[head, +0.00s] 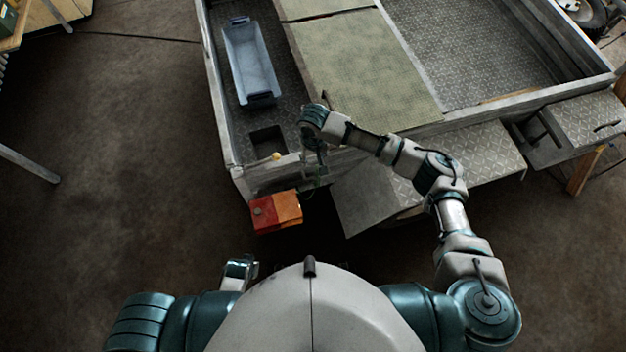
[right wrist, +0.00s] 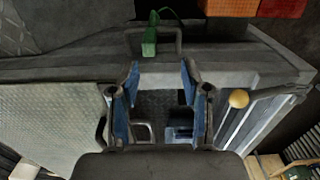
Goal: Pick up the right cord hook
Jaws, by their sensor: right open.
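In the right wrist view a dark U-shaped metal bracket (right wrist: 180,45) stands on the grey trailer end wall, with a green plug and cord (right wrist: 150,40) at it. I cannot tell for sure whether it is the right cord hook. My right gripper (right wrist: 160,80) is open, its blue-padded fingers apart with nothing held between them. In the head view my right gripper (head: 313,165) is over the trailer's near end, and its own wrist hides part of the spot. A metal and teal part (head: 238,272) beside my body may be my left gripper; its jaws are unclear.
A red and orange tail light (head: 276,212) is at the trailer's near corner. A yellow knob (head: 276,156) stands near it. A blue tray (head: 250,62) lies in the trailer bed. A ramp plate (head: 375,200) juts out at the right. The floor at left is clear.

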